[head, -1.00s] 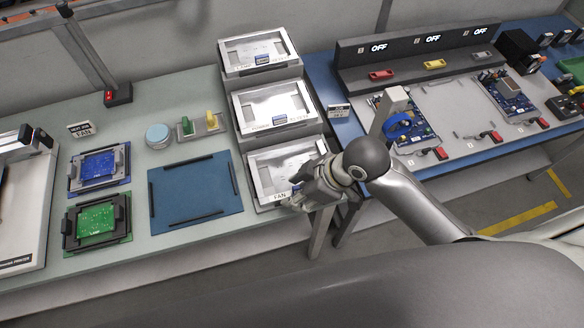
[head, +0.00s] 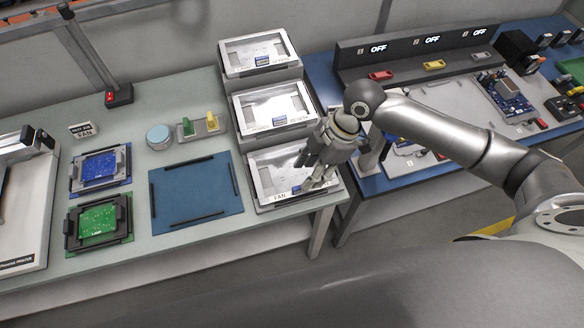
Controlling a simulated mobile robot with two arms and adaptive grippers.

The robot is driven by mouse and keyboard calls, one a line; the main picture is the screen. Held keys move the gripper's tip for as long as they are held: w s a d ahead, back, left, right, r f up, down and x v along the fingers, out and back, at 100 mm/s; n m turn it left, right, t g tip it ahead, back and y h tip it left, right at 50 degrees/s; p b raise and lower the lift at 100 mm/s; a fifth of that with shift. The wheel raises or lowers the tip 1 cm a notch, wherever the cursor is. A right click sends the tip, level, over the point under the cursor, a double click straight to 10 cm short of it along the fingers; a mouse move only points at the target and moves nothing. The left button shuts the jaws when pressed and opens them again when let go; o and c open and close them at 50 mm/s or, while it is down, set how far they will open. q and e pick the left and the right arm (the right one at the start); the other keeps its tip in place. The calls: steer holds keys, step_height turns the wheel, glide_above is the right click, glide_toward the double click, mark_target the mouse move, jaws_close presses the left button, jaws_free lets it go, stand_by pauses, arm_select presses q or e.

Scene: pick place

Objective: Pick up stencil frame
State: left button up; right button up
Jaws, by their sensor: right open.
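Three silver stencil frames lie in a stepped rack in the middle of the head view. The top frame (head: 257,51) and the middle frame (head: 271,108) are uncovered. The nearest, lowest frame (head: 270,175) has a label reading FAN on its front edge. My right gripper (head: 312,181) is over the right part of this FAN frame, fingers pointing down and open. It covers the frame's right side, and I cannot tell whether the fingers touch it. My left gripper is not in view.
A blue mat (head: 195,190) with black rails lies left of the rack. A blue bench (head: 400,181) with test stations is on the right.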

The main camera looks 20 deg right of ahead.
steer(key=x, duration=0.1)
steer(key=p+x, duration=0.1)
steer(key=x, duration=0.2)
steer(key=shift+s+a+f+p, duration=0.2)
steer(key=shift+s+f+p, duration=0.1)
steer(key=shift+f+p, duration=0.1)
steer(key=shift+a+f, duration=0.15)
steer(key=shift+f, duration=0.3)
jaws_close()
